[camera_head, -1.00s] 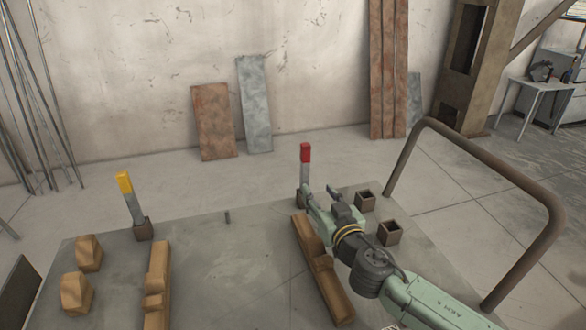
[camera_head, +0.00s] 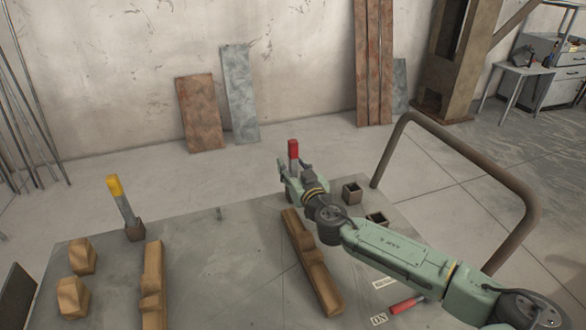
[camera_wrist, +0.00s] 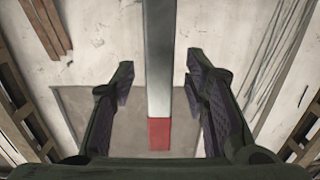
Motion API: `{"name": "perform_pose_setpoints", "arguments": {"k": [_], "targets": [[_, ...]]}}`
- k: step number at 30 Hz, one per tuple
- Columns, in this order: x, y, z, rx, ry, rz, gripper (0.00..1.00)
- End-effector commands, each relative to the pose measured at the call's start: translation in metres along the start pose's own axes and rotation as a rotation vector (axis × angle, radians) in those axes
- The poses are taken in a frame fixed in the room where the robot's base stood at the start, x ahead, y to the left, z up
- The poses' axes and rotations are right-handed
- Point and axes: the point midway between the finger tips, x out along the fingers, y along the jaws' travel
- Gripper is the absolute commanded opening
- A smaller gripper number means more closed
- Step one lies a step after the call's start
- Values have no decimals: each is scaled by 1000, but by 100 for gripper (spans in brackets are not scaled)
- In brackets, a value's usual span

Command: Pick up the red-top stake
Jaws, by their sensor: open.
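The red-top stake (camera_head: 293,149) stands upright toward the back of the grey platform, right of its middle. In the head view only its red top and a little of its shaft show; the rest is hidden by my gripper (camera_head: 293,168). In the wrist view the stake's grey shaft and red end (camera_wrist: 159,133) lie between the two fingers of my gripper (camera_wrist: 160,75). The fingers are open, with a gap on each side of the stake.
A yellow-top stake (camera_head: 120,200) leans in a socket at the left. Wooden rails (camera_head: 310,260) and wooden blocks (camera_head: 82,257) lie on the platform (camera_head: 220,270). Empty square sockets (camera_head: 352,192) stand right of my gripper. A bent pipe rail (camera_head: 480,165) borders the right side.

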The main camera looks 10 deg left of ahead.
Motion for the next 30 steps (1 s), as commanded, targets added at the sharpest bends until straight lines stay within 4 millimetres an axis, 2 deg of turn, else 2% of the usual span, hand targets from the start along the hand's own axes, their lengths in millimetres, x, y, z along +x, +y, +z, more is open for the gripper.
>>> {"name": "perform_pose_setpoints", "arguments": {"k": [8,26,30], "targets": [[3,0,0,0,0,0,41],[3,0,0,0,0,0,1],[3,0,0,0,0,0,0]]}}
